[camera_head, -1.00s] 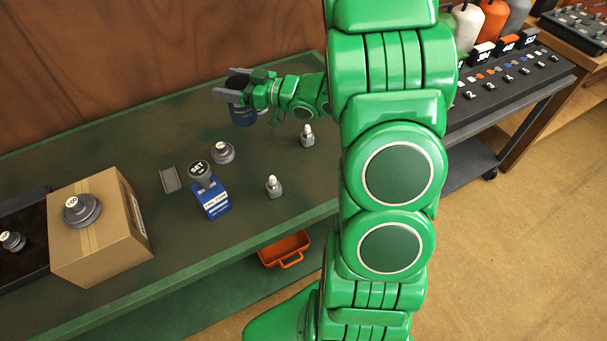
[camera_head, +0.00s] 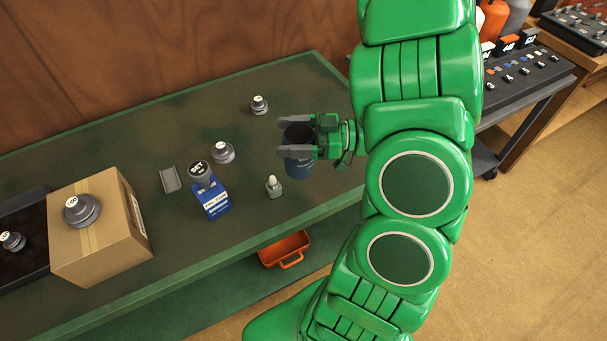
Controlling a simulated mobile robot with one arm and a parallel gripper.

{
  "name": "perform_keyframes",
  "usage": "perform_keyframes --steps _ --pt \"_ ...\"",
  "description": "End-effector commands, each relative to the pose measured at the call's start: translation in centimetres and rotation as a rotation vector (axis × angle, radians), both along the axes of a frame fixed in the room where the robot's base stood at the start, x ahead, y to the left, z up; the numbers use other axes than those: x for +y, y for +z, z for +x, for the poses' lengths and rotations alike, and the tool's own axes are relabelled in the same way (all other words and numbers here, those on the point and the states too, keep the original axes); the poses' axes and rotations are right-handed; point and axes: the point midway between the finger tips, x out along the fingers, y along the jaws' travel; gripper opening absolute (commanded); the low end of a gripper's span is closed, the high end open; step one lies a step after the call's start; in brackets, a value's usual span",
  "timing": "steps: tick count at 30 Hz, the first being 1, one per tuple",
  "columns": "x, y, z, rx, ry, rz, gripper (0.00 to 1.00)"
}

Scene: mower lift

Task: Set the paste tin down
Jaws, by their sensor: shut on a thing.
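The paste tin appears to be the dark blue, open-topped tin (camera_head: 299,168) with faint lettering on its side. My gripper (camera_head: 290,138) is shut on it, with its grey fingers on either side near the rim. The tin is upright over the right part of the green bench (camera_head: 200,262). I cannot tell whether its bottom touches the bench top or hangs just above it.
A small grey bottle (camera_head: 273,188) stands just left of the tin. Bench behind the tin is mostly clear.

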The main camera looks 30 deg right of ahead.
Motion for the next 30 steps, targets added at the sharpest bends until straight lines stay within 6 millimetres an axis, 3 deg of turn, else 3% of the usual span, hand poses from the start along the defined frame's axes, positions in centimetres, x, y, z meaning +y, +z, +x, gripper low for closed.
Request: perform_keyframes --steps 6,14,17,30 --pt "-0.7 0.5 -4.9 0.0 0.042 -0.003 0.0" --pt "-0.9 1.0 -7.7 -0.001 0.069 -0.002 0.0" --pt "-1.0 0.8 -7.4 -0.001 0.073 -0.002 0.0" --pt "-2.3 -1.7 -1.9 -0.004 0.074 0.001 0.0"
